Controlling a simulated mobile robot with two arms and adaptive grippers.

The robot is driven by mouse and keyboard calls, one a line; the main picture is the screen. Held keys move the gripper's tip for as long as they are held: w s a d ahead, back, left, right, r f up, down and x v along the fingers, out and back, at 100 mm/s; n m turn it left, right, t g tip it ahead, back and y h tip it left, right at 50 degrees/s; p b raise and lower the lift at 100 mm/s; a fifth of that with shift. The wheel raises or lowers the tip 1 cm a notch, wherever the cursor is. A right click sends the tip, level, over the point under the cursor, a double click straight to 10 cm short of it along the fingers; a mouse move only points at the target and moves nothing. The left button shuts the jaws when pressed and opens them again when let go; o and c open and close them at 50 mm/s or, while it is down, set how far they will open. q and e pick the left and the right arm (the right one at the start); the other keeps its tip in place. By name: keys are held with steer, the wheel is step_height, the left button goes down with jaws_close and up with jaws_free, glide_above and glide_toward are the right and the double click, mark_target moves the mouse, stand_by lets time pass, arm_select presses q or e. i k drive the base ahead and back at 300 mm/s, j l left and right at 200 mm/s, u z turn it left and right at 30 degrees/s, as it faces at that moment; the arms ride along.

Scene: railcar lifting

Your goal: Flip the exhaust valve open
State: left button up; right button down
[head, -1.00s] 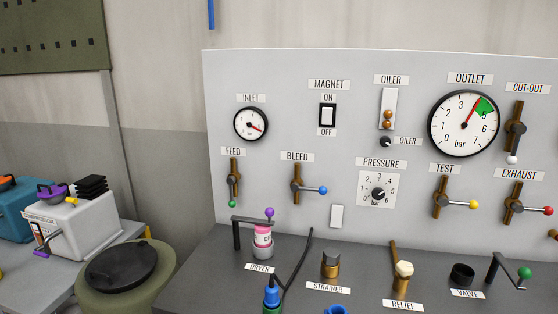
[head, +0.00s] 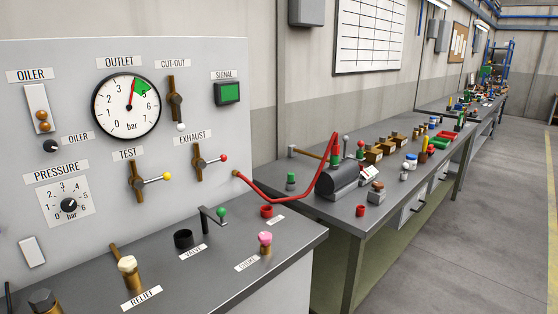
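The exhaust valve (head: 198,161) is a brass valve on the grey panel, under the EXHAUST label. Its lever points right and ends in a red knob (head: 223,158). The brass pipe of the valve runs vertically, so the lever lies across it. Neither of my grippers shows in the head view.
The test valve (head: 138,183) with a yellow knob is to the left, and the cut-out valve (head: 175,98) is above. A green-knobbed crank (head: 221,213) stands on the bench below. Open floor lies right.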

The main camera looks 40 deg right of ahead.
mark_target(201, 164)
steer(key=z, duration=0.7)
